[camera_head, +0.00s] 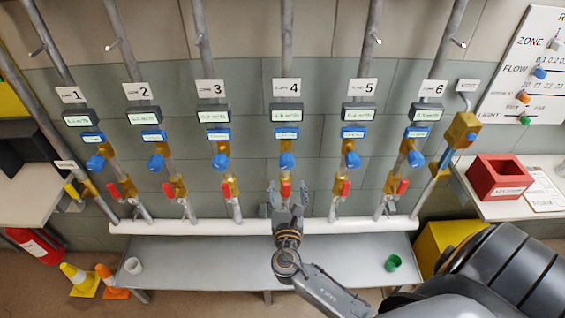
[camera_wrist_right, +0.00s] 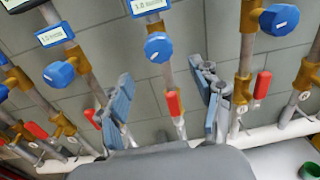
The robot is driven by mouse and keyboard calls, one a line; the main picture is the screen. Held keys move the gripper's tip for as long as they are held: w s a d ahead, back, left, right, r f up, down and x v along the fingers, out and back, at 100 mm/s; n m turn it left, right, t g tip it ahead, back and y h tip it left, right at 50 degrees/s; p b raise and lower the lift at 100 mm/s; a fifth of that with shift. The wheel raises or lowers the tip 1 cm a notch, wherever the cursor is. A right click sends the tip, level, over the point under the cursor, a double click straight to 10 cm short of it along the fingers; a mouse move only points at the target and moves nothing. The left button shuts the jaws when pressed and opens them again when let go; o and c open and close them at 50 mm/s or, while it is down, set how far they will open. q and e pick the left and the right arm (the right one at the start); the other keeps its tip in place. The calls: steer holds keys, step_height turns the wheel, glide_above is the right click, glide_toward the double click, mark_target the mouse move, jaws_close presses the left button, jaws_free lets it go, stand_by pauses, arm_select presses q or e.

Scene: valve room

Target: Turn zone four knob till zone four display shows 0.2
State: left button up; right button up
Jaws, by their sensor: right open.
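The zone four knob (camera_head: 287,161) is a round blue knob on the fourth pipe, under the zone four display (camera_head: 287,115) and a smaller blue-framed display (camera_head: 286,133). The readings are too small to make out surely. My right gripper (camera_head: 287,191) is open and empty, just below the knob, around the red valve handle's place in the picture. In the right wrist view, the blue knob (camera_wrist_right: 158,47) with a white mark lies ahead, beyond and between the open fingers (camera_wrist_right: 167,90), apart from them. My left gripper is not in view.
Neighbouring pipes carry similar knobs, such as zone three's (camera_head: 220,161) and zone five's (camera_head: 352,160). A red lever (camera_head: 285,189) sits below the zone four knob. A grey bench (camera_head: 200,262) holds a white cup (camera_head: 133,265) and a green cup (camera_head: 392,262).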

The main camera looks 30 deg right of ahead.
mark_target(287, 167)
steer(key=p+x, duration=0.1)
steer(key=x, duration=0.8)
steer(key=shift+w+d+r, duration=0.1)
steer(key=shift+w, duration=0.25)
steer(key=shift+w+d, duration=0.35)
steer(key=shift+w, duration=0.1)
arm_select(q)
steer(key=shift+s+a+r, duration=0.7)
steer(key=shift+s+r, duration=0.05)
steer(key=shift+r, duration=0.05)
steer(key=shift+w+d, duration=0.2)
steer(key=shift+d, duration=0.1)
arm_select(e)
steer(key=c, duration=1.2)
